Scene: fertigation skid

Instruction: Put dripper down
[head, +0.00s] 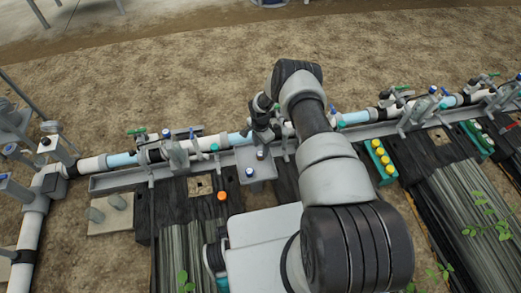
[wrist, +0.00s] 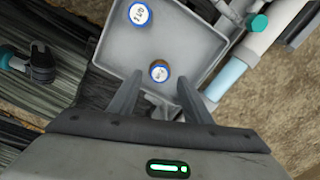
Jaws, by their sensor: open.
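A small round piece (wrist: 159,71) with a blue rim and a label, apparently the dripper, is on the grey tray (wrist: 113,52). My gripper (wrist: 160,80) is open, with its fingertips apart on either side of this piece. A second blue-rimmed piece (wrist: 139,14) with a white label is on the same tray, farther from the fingers. In the head view, the tray (head: 268,173) lies just in front of my gripper (head: 262,128), with one blue-topped piece (head: 249,172) near its left side. The labels are too small to read surely.
A pipe line (head: 120,160) with valves runs behind the tray along a grey rail. An orange cap (head: 222,196) stands to the left. A green rack with yellow tops (head: 383,160) is to the right. Black planting beds (head: 465,205) lie in front.

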